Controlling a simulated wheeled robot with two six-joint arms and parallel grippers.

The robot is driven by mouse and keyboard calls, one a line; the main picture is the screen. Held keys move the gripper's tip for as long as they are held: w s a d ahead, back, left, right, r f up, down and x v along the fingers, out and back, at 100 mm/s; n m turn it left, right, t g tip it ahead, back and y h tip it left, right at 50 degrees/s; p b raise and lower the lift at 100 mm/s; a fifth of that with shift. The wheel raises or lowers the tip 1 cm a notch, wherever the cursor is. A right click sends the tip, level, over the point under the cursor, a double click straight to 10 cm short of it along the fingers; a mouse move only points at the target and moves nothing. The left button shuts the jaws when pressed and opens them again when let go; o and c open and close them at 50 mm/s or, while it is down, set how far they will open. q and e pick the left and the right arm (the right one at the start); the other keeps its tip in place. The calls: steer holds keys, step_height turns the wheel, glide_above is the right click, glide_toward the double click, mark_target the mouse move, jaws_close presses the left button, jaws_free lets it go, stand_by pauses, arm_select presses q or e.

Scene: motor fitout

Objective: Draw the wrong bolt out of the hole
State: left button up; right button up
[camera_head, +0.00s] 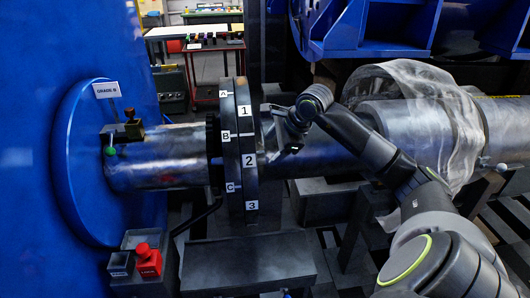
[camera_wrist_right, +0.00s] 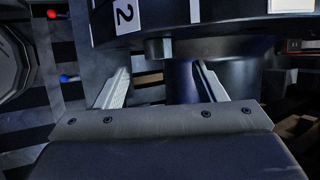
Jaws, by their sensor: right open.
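The coupling flange (camera_head: 249,185) stands upright on the shaft in the head view, with labels A, B, C on its left disc and 1, 2, 3 on its right disc. My right gripper (camera_head: 284,132) is close to the flange's right face, near labels 1 and 2. In the right wrist view my right gripper (camera_wrist_right: 157,78) is open, its two fingers apart. A short dark round stub (camera_wrist_right: 158,48), possibly a bolt end, projects from the flange (camera_wrist_right: 225,22) between and beyond the fingertips. I cannot tell whether it is the wrong bolt. My left gripper is not in view.
The shaft (camera_head: 160,157) runs left to a blue housing (camera_head: 70,150) with a "GRADE-8" sign (camera_head: 107,90). A red labelled block (camera_head: 148,262) sits at lower left. Clear plastic wrap (camera_head: 440,110) covers the shaft at right. A grey block (camera_head: 250,262) lies below the flange.

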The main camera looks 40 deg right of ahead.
steer(key=shift+p+x, duration=0.65)
steer(key=shift+x, duration=2.2)
steer(key=shift+r, duration=0.1)
jaws_close()
